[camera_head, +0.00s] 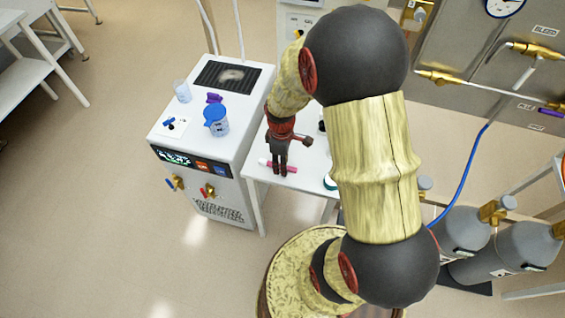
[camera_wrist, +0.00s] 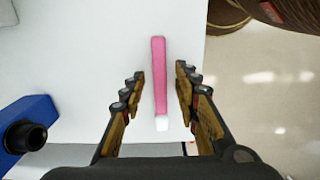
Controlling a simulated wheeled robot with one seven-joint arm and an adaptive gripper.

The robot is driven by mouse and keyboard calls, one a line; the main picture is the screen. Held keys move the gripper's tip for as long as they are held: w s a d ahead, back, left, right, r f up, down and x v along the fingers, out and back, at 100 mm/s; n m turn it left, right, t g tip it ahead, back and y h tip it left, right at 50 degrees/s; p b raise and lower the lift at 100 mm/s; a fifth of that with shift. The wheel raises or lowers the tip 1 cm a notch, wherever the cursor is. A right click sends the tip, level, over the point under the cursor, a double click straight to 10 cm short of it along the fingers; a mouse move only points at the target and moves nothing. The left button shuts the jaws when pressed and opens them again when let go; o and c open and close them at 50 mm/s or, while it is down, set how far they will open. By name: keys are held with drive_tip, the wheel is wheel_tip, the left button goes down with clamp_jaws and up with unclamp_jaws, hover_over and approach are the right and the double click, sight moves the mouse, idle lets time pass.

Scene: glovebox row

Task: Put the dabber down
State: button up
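The dabber looks to be the pink stick with a white tip (camera_wrist: 159,60). It lies flat on the white table top (camera_wrist: 80,60), its white end nearest my wrist. It also shows in the head view (camera_head: 291,169), partly hidden behind my fingers. My gripper (camera_wrist: 160,82) is open, with one finger on each side of the stick and a visible gap on both sides. In the head view my gripper (camera_head: 277,168) points down at the small white table; its height above the top is hard to tell.
A blue item with a black knob (camera_wrist: 28,132) is left of my fingers. A white cabinet (camera_head: 225,165) left of the table carries a blue-lidded jug (camera_head: 216,122) and a clear cup (camera_head: 182,91). Grey gas cylinders (camera_head: 510,247) stand at the right.

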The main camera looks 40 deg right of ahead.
drive_tip(key=shift+r, duration=0.15)
drive_tip(key=s+a+r+m+t+p, duration=0.15)
drive_tip(key=a+r, duration=0.25)
drive_tip(key=r, duration=0.9)
drive_tip(key=s+a+r+m+t+p, duration=0.1)
drive_tip(key=a+r+m+t+p, duration=0.15)
drive_tip(key=r, duration=1.05)
drive_tip(key=s+a+r+m+t, duration=0.1)
drive_tip(key=s+a+r+m, duration=0.2)
drive_tip(key=s+a+r, duration=0.3)
wheel_tip(320, 180, up, 2)
drive_tip(key=shift+s+a+r+m+t+b, duration=0.1)
drive_tip(key=shift+s+a+m+t+b, duration=0.25)
drive_tip(key=shift+s, duration=0.9)
drive_tip(key=shift+o, duration=0.5)
drive_tip(key=shift+d, duration=0.15)
